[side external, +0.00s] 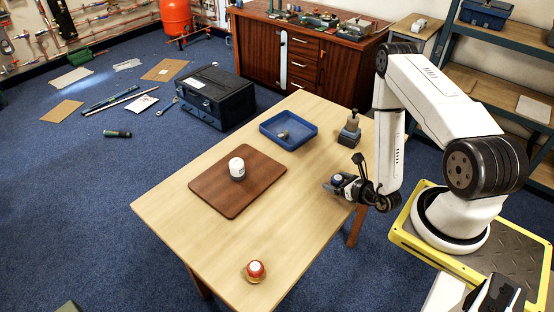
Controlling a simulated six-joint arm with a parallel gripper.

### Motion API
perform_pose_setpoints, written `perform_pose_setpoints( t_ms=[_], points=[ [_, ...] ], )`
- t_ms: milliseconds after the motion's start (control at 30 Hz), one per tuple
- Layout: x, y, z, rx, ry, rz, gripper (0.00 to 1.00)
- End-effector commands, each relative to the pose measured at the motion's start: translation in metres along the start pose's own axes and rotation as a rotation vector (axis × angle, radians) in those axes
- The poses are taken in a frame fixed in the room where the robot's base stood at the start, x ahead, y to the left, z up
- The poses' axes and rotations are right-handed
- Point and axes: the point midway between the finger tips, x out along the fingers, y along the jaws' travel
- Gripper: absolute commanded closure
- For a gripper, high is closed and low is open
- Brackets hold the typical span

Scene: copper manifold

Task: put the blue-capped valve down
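My gripper (334,184) is at the right edge of the wooden table, low over its top, with the fingers pointing left. Something small and dark with a bluish-grey top shows at the fingers. It is too small to tell whether this is the blue-capped valve or part of the gripper, or whether the fingers are closed on it. I cannot tell if it touches the table. A red-capped valve (255,270) with a brassy base stands near the table's front corner. A white-capped piece (237,168) stands upright on the brown board (225,200).
A blue tray (303,140) with a small metal part (282,134) lies toward the back of the table (300,225). A dark block with a grey top (350,130) stands right of it. Table space between board, gripper and red-capped valve is clear.

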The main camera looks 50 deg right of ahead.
Motion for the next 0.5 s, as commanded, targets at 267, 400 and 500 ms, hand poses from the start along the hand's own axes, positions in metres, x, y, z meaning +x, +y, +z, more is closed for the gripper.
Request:
perform_pose_setpoints(
  t_ms=[267,400,500],
  points=[
    [-0.0002,0.0000,0.0006,0.000,0.000,0.000,0.08],
    [-0.0012,-0.0001,0.0033,0.000,-0.001,0.000,0.08],
    [-0.0068,-0.0007,0.0025,0.001,0.002,-0.002,0.08]
  ],
)
